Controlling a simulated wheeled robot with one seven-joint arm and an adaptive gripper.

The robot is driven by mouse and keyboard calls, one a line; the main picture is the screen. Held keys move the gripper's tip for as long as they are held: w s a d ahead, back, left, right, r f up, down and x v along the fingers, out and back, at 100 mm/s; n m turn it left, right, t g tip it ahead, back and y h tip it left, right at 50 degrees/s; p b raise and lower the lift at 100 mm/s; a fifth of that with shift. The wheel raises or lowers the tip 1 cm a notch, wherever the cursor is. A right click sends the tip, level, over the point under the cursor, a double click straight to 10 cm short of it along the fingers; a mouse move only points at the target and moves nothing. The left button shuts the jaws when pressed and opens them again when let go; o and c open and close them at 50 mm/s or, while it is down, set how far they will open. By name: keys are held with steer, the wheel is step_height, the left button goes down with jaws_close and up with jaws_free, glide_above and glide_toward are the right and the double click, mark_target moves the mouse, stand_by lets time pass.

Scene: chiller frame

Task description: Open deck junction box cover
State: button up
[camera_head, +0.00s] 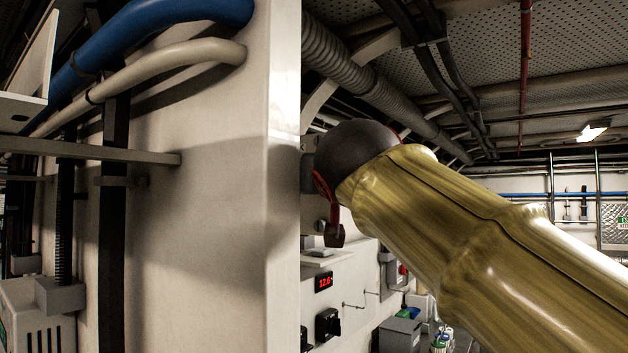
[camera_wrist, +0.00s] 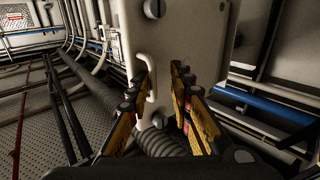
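In the wrist view, a pale box cover (camera_wrist: 185,30) fills the upper middle, with round dark screw heads on it. A white bar handle (camera_wrist: 150,78) stands on the cover. My gripper (camera_wrist: 161,75) has yellow and black fingers spread apart, one on each side of the handle. The handle lies close to the left finger; I cannot tell if they touch. A clear gap remains between the handle and the right finger. In the head view, neither my gripper nor the cover can be made out.
In the head view, a pale wall panel (camera_head: 215,180) fills the left, with a blue pipe (camera_head: 150,22) and white pipe above. My gold arm crosses the right side. A red-digit display (camera_head: 323,282) is behind. In the wrist view, a ribbed hose (camera_wrist: 160,142) runs below the cover.

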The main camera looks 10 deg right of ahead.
steer(key=shift+s, duration=0.2)
steer(key=s+a, duration=0.1)
steer(key=s, duration=1)
steer(key=shift+s+a, duration=0.3)
steer(key=shift+s, duration=0.05)
steer(key=shift+c, duration=0.2)
